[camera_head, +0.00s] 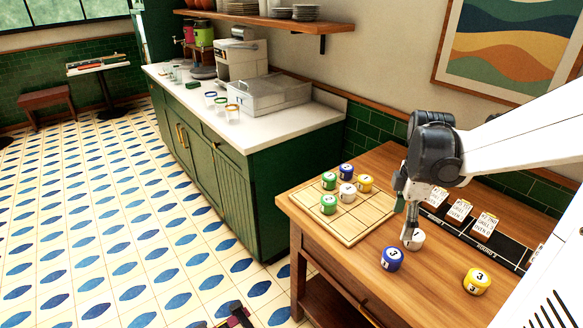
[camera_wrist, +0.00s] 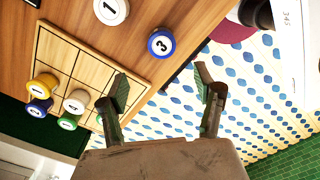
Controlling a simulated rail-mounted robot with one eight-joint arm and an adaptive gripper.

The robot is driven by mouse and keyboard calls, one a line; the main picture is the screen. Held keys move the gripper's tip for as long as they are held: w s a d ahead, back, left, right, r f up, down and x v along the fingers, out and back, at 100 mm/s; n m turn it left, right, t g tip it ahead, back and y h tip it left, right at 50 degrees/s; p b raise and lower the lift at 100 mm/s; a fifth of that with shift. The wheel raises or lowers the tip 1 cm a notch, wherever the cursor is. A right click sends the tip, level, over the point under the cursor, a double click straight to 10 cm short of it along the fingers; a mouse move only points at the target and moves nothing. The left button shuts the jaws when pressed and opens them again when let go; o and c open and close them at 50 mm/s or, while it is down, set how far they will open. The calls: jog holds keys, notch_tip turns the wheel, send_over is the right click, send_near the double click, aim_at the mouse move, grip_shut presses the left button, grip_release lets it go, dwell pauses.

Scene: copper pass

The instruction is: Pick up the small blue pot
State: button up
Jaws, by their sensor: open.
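Two blue pots show in the head view. One, marked 3 (camera_head: 391,259), stands on the wooden table just left of and nearer than my gripper (camera_head: 408,232). The other blue pot (camera_head: 346,171) stands at the back edge of the gridded board. I cannot tell from size alone which is the small one. In the wrist view the blue pot marked 3 (camera_wrist: 161,42) lies beyond my gripper (camera_wrist: 163,84), whose fingers are apart with nothing between them. The board's blue pot (camera_wrist: 40,108) is at the left there, partly hidden by the yellow pot.
A white pot (camera_head: 417,240) stands right by my fingers. The gridded board (camera_head: 352,232) bears green, yellow and white pots. A yellow pot marked 3 (camera_head: 477,281) stands at the front right. A dark strip with cards (camera_head: 485,238) lies behind. The table's front edge is close.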

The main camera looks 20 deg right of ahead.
aim_at(392, 253)
notch_tip(392, 253, down, 8)
jog(key=shift+f, duration=0.1)
jog(key=shift+s+a+f+b, duration=0.1)
jog(key=shift+f+b, duration=0.05)
jog(key=shift+f, duration=1.25)
jog(key=shift+s+a+f+b, duration=0.1)
jog(key=shift+f+b, duration=0.05)
jog(key=shift+f, duration=1.25)
jog(key=c, duration=1.3)
jog(key=shift+r, duration=0.1)
jog(key=shift+c, duration=0.2)
